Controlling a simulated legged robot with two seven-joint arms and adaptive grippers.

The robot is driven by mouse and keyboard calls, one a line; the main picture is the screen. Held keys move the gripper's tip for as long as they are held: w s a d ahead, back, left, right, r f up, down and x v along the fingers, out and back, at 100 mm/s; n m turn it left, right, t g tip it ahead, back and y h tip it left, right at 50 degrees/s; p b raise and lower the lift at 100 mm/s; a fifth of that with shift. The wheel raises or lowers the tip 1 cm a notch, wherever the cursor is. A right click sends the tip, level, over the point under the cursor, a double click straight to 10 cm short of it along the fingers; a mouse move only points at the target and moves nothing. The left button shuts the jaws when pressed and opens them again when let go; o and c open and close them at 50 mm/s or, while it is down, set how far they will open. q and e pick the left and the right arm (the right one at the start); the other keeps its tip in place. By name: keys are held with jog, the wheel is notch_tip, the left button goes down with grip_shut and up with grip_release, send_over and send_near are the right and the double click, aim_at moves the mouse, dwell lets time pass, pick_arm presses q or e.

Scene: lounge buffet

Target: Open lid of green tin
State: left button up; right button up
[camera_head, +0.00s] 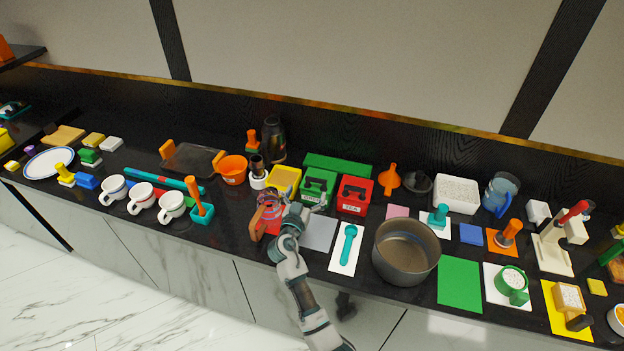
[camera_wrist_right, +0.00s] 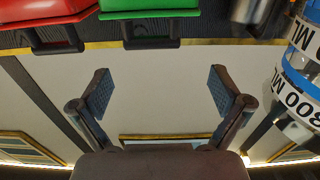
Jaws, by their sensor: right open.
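The green tin (camera_head: 314,187) stands on the black counter, with a dark handle on its front and a pale label. It stands just left of a red tin (camera_head: 353,194) marked "TEA". In the wrist view the green tin (camera_wrist_right: 150,8) shows at the top edge, cut off, with its dark handle below it. Its lid looks closed in the head view. My right gripper (camera_head: 293,208) is in front of the green tin, a little to its left. In the wrist view the right gripper (camera_wrist_right: 159,90) has its fingers wide apart with nothing between them. My left gripper is not in view.
A clear measuring jug (camera_wrist_right: 300,75) is close beside the right gripper. A yellow tin (camera_head: 284,178) stands left of the green tin, and a long green box (camera_head: 338,165) behind it. A grey mat (camera_head: 319,232) and a large pot (camera_head: 405,252) lie to the front right.

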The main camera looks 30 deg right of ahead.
aim_at(316, 180)
jog(key=w+d, duration=0.1)
jog(key=d, duration=0.1)
jog(key=w+d, duration=0.1)
jog(key=d, duration=0.1)
jog(key=w+d, duration=0.1)
jog(key=d, duration=0.1)
jog(key=shift+w+d+f, duration=0.25)
jog(key=shift+d+f, duration=0.1)
jog(key=shift+d, duration=0.05)
jog(key=shift+w+d, duration=0.15)
jog(key=shift+a+r, duration=0.35)
jog(key=shift+a, duration=0.6)
jog(key=shift+c, duration=1)
jog(key=c, duration=0.4)
jog(key=shift+d, duration=0.2)
jog(key=c, duration=0.4)
jog(key=shift+d+f, duration=0.1)
jog(key=shift+d, duration=0.25)
jog(key=c, duration=0.7)
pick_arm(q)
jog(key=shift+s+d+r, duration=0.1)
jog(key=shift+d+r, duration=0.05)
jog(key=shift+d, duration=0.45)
